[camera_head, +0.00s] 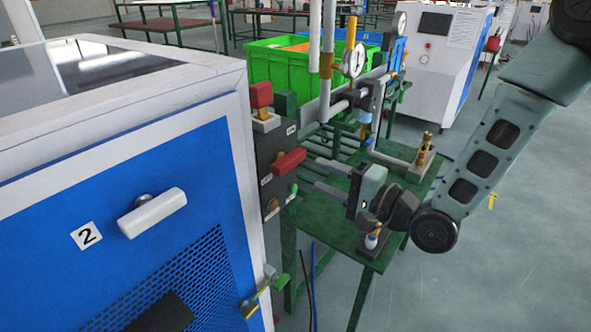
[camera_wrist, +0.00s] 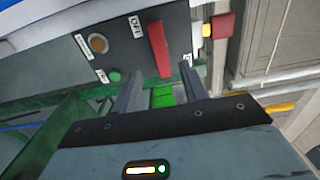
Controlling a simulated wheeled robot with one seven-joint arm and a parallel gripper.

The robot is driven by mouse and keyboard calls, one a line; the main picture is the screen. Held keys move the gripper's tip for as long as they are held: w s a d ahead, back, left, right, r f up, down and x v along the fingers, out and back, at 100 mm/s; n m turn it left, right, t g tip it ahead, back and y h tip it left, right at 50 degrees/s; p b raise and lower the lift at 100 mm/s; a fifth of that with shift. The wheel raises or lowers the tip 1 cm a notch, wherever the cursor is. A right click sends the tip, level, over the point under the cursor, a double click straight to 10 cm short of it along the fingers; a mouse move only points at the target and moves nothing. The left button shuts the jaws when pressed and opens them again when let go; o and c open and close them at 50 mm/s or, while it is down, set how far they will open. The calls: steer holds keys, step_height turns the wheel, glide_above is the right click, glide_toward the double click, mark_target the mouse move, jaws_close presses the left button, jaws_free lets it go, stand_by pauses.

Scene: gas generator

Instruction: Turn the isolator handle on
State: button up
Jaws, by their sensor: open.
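The red isolator handle (camera_head: 289,161) sticks out from the dark control panel on the side of the blue and white machine. In the wrist view the handle (camera_wrist: 158,48) stands nearly upright in the picture, beside a white label that appears to read OFF (camera_wrist: 137,27). My gripper (camera_head: 311,172) is open, with its two fingers pointing at the panel. In the wrist view my gripper (camera_wrist: 160,74) has one fingertip on each side of the handle's near end. The fingers look apart from the handle; the exact depth gap is unclear.
An orange round button (camera_wrist: 98,43) and a green button (camera_wrist: 115,76) sit beside the handle. A red block (camera_head: 261,94) tops the panel. A green table (camera_head: 375,235) with pipes and a gauge (camera_head: 353,62) stands close by my arm. Open floor lies right.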

mark_target(294, 164)
steer(key=x, duration=0.8)
jaws_close()
